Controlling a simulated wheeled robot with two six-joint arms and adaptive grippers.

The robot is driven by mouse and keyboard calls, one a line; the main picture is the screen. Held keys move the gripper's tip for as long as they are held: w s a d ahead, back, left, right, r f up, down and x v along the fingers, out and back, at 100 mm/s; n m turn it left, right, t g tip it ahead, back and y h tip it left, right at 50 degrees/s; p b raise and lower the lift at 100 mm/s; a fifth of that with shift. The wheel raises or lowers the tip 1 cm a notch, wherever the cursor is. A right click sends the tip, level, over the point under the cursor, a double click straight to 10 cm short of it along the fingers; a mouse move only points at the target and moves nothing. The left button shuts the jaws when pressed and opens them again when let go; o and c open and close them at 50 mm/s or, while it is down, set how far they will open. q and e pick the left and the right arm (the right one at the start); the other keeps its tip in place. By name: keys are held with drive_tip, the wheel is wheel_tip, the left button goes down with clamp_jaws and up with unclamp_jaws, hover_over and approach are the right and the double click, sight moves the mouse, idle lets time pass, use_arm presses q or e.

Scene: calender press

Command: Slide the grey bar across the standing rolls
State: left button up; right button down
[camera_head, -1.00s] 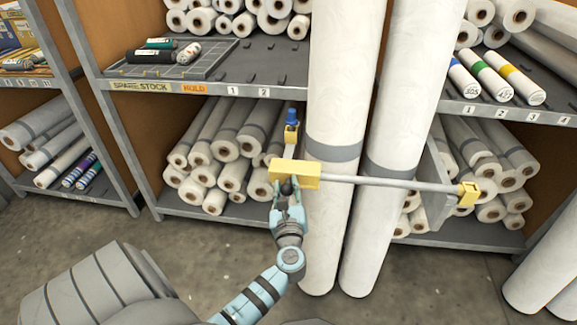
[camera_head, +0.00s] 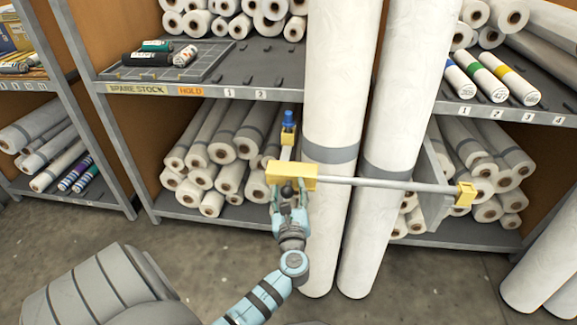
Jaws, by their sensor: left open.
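The grey bar (camera_head: 390,183) lies across the front of the two standing rolls, the left one (camera_head: 331,240) and the right one (camera_head: 369,230). Its left end is at a yellow block (camera_head: 291,175), and its right end is at a yellow bracket (camera_head: 465,194). Both rolls stand upright, each with a grey band. My left gripper (camera_head: 287,188) is open just below and in front of the left yellow block. Whether it touches the block or a dark part there I cannot tell. My right gripper is not in view.
A blue-tipped yellow fitting (camera_head: 289,128) stands above the left block. Shelves of lying rolls (camera_head: 230,145) flank the standing rolls. A tray (camera_head: 185,66) and several marked rolls (camera_head: 490,72) are on the upper shelves. Grey floor (camera_head: 180,255) is open in front.

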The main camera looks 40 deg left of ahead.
use_arm(q)
drive_tip(key=v, duration=0.7)
drive_tip(key=shift+d+r, duration=0.1)
drive_tip(key=shift+d, duration=0.1)
drive_tip(key=shift+a, duration=0.1)
